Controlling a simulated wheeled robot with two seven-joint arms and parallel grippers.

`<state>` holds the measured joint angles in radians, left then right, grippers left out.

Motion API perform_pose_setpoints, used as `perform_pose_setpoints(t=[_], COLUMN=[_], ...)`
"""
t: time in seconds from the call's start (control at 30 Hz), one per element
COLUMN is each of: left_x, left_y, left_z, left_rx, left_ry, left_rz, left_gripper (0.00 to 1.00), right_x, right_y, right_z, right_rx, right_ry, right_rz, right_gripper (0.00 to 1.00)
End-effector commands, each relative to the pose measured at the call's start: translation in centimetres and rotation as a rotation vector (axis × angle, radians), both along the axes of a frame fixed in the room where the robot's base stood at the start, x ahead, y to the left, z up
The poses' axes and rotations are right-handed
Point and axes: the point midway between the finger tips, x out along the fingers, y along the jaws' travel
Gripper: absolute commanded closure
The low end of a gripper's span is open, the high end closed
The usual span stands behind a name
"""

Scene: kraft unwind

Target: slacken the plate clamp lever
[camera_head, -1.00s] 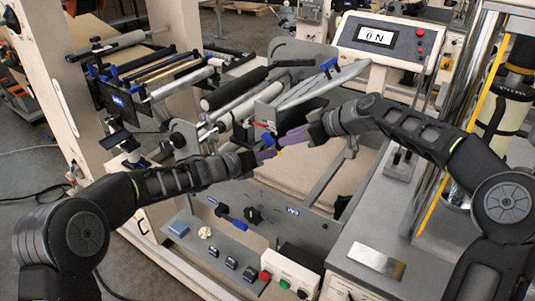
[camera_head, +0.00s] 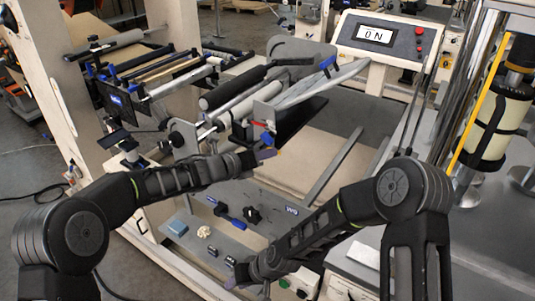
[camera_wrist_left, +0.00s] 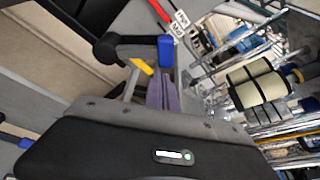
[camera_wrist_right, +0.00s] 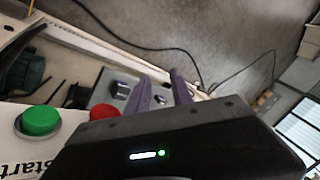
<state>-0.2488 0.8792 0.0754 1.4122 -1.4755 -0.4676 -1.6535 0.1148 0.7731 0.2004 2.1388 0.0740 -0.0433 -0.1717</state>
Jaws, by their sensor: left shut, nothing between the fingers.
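A small clamp assembly with a blue lever end (camera_head: 267,140) and a red tab sits at the machine's middle. In the left wrist view a black arm with a blue end (camera_wrist_left: 165,50), a yellow tip (camera_wrist_left: 142,67) and a red lever (camera_wrist_left: 159,12) beside a white tag show close up. I cannot tell which is the plate clamp lever. My left gripper (camera_head: 268,154) is shut and empty just below the blue end; its purple fingers (camera_wrist_left: 163,92) lie together beside the yellow tip. My right gripper (camera_head: 231,284) is open and empty at the lower shelf's front; its fingers (camera_wrist_right: 160,90) stand apart.
The lower shelf carries a blue block (camera_head: 177,227), a crumpled pale piece (camera_head: 204,232), black blocks (camera_head: 231,262) and a blue-handled lever (camera_head: 232,219). Green (camera_wrist_right: 38,121) and red (camera_wrist_right: 104,112) buttons are near my right gripper. The display (camera_head: 376,36) reads 0 N.

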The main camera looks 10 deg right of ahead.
Motion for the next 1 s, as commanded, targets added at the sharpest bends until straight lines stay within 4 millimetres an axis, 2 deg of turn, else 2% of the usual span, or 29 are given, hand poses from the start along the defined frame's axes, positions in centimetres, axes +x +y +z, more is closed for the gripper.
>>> perform_pose_setpoints(t=[0.03,0.07,0.1,0.2,0.3,0.4,0.5,0.57,0.87,1.0], left_x=[0.0,0.0,0.0,0.0,0.0,0.0,0.0,0.0,0.0,0.0], left_y=[0.0,0.0,0.0,0.0,0.0,0.0,0.0,0.0,-0.1,-1.2], left_z=[0.0,0.0,0.0,0.0,0.0,0.0,0.0,0.0,0.0,0.2], left_rx=[0.0,0.0,0.0,0.0,0.0,0.0,0.0,0.0,0.0,0.001], left_ry=[0.0,0.0,0.0,0.0,0.0,0.0,0.0,0.0,0.0,-0.003], left_rz=[0.0,0.0,0.0,0.0,0.0,0.0,0.0,0.0,0.0,-0.002], left_gripper=[1.0,1.0,1.0,1.0,1.0,1.0,1.0,1.0,1.0,1.0], right_x=[-3.3,-5.1,-7.4,-12.2,-16.3,-19.2,-20.8,-21.1,-21.1,-21.0], right_y=[0.8,0.9,0.5,-1.7,-3.8,-5.0,-5.6,-5.7,-5.7,-5.7], right_z=[-2.3,-3.6,-5.0,-7.8,-9.3,-10.1,-10.5,-10.5,-10.5,-10.7], right_rx=[-0.008,-0.015,-0.028,-0.064,-0.087,-0.099,-0.104,-0.105,-0.104,-0.103], right_ry=[0.051,0.077,0.111,0.187,0.259,0.31,0.338,0.343,0.343,0.341], right_rz=[-0.039,-0.072,-0.114,-0.166,-0.168,-0.165,-0.162,-0.161,-0.159,-0.159], right_gripper=[0.73,0.73,0.73,0.73,0.73,0.73,0.73,0.73,0.73,0.73])
